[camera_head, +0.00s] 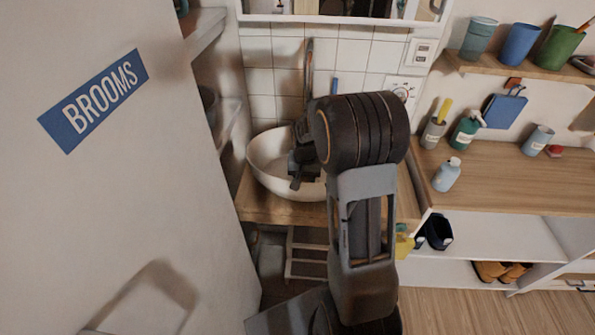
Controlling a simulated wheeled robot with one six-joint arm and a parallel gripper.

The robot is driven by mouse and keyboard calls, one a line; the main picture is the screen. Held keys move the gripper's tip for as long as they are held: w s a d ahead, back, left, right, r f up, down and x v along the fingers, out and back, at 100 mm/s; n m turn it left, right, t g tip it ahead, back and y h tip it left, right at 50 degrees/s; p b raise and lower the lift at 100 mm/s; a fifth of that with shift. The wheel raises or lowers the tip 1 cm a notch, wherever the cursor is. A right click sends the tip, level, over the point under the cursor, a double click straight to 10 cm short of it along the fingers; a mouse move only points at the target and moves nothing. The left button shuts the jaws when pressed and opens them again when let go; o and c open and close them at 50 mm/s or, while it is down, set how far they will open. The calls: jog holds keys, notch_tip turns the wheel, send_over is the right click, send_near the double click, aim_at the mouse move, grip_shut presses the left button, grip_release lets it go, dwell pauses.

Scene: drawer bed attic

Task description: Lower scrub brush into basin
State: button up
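A round white basin (262,160) stands on a wooden counter against the tiled wall. My gripper (297,172) is over the basin, its dark fingers pointing down in front of the bowl's inside. My arm covers the basin's right part. I cannot make out whether the fingers are open or shut, or whether they hold anything. No scrub brush can be clearly identified. A slim upright handle-like thing (308,62) with a reddish edge shows against the tiles behind my gripper; its lower end is hidden, and I cannot tell what it is.
A white panel marked BROOMS (95,100) fills the left. A wooden counter (500,175) at the right holds a pale bottle (447,175), a green pump bottle (466,130) and cups. A shelf above (490,68) holds several cups. Orange shoes (502,271) sit below.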

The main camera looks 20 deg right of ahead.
jog(key=shift+f, duration=0.15)
jog(key=o, duration=1)
jog(key=shift+o, duration=0.2)
notch_tip(320, 180, up, 14)
jog(key=s+a+r+n+t+p, duration=0.1)
jog(key=s+a+r+n+p, duration=0.1)
jog(key=s+a, duration=0.3)
jog(key=s+a+r+n+t+p, duration=0.2)
jog(key=s+a+r+n+p, duration=0.1)
jog(key=s, duration=0.8)
jog(key=shift+a+r+n+t+p, duration=0.35)
jog(key=shift+a+n+p, duration=0.15)
jog(key=shift+a, duration=0.35)
